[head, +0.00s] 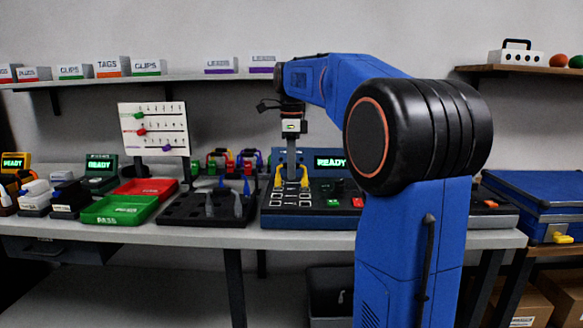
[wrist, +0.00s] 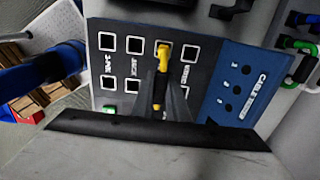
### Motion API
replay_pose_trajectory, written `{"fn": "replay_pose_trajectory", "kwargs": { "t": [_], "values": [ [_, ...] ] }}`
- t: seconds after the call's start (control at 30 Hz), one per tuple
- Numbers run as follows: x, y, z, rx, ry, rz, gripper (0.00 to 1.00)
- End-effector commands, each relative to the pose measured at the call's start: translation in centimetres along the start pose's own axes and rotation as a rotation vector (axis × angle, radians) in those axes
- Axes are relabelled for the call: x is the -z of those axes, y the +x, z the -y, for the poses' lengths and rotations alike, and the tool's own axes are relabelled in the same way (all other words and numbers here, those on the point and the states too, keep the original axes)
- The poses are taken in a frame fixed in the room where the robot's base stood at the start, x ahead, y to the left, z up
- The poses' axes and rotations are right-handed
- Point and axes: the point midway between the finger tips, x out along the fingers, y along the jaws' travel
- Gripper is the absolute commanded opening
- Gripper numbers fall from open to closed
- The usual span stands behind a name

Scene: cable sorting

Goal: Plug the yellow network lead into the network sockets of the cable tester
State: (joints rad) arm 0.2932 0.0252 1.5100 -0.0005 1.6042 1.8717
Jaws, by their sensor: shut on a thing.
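The yellow network lead (head: 291,180) stands as a short arch over the left part of the cable tester. My gripper (head: 291,172) is above it, shut on the lead. In the wrist view the gripper fingers (wrist: 163,85) close on the yellow lead (wrist: 161,66). Its far end overlaps the third socket from the left in the top row; whether it is seated cannot be told. The fingers hide the matching lower socket. The cable tester (head: 335,221) is blue with a dark socket panel, and its screen reads READY. The panel also shows in the wrist view (wrist: 120,65).
A black holder tray (head: 180,220) with upright pegs stands left of the tester. A green PASS tray (head: 118,210) and a red tray (head: 147,187) lie farther left. Coloured leads (head: 248,160) hang behind. A blue case (head: 535,205) is at the right.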

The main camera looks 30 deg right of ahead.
Motion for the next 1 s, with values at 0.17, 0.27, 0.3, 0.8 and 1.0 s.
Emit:
{"fn": "replay_pose_trajectory", "kwargs": {
  "t": [0.17,0.27,0.3,0.8,1.0],
  "values": [
    [0.0,0.0,-0.01,0.0,0.0,0.0,0.0],
    [0.0,0.0,-0.01,0.0,0.0,0.0,0.18],
    [0.0,0.0,-0.01,0.0,0.0,0.0,0.28],
    [0.0,0.01,-0.01,0.0,0.0,0.0,0.57],
    [0.0,-0.19,0.0,0.0,0.0,0.0,0.57]
  ]
}}
